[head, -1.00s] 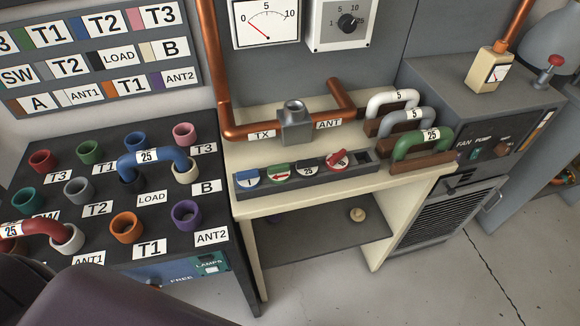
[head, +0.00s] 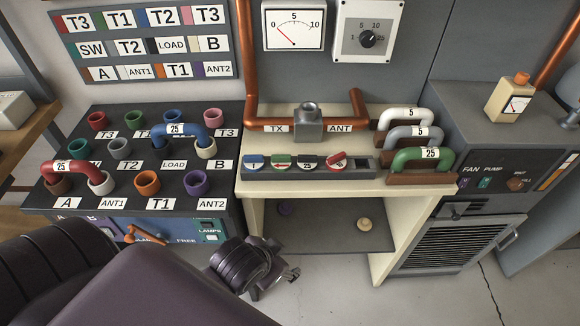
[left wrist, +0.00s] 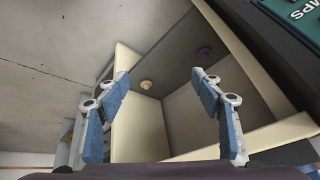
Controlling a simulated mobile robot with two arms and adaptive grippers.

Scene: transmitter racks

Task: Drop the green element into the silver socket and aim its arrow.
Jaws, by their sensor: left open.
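The green element (head: 281,160) sits in the grey tray (head: 365,170) on the cream bench, between a blue element and a black one. Its white label carries a small red arrow. The silver socket (head: 308,123) stands behind the tray in the copper line, between the TX and ANT labels, its round top opening facing up. My left gripper (head: 288,274) is low in front of the bench, below the tray and apart from it. In the left wrist view its two blue-padded fingers (left wrist: 165,88) are spread with nothing between them. My right gripper is in neither current view.
The tray also holds a blue element (head: 254,161), a black element (head: 308,161) and a tilted red element (head: 337,159). U-shaped links, including a green one (head: 422,155), stand right of it. A patch panel (head: 75,186) is at left. The lower shelf (head: 325,235) holds small knobs.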

